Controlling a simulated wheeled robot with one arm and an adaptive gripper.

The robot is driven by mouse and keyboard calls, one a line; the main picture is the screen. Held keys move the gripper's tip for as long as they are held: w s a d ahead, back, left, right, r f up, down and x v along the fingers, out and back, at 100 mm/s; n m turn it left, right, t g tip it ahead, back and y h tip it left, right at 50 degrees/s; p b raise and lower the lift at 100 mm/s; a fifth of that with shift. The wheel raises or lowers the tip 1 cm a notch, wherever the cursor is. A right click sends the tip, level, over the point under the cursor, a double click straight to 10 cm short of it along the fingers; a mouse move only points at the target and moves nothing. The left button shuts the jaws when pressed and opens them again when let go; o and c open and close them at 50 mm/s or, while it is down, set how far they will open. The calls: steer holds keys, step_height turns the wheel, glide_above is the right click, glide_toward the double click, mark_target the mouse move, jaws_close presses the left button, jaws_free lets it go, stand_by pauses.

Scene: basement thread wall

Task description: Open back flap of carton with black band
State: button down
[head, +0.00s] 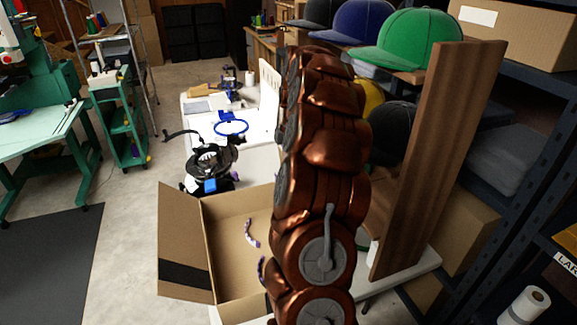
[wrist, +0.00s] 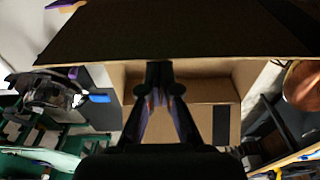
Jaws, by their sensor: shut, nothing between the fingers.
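The open tan carton (head: 235,240) stands on the white table in the head view. Its left flap (head: 180,235) is folded outward and carries the black band (head: 185,274). My copper arm hides the carton's right side. In the wrist view, my gripper (wrist: 160,70) is shut and empty, its tips just below the edge of a dark, close cardboard panel (wrist: 160,35). I cannot tell whether they touch it, or which flap it is. Beyond the fingers are tan carton surfaces (wrist: 200,90) and the black band (wrist: 221,123). My gripper is not clearly visible in the head view.
A tall brown board (head: 435,160) and shelving with caps (head: 420,40) are to the right. Small purple pieces (head: 251,233) show against the carton's inside.

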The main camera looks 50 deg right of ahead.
steer(key=shift+r, duration=0.15)
steer(key=shift+r, duration=0.7)
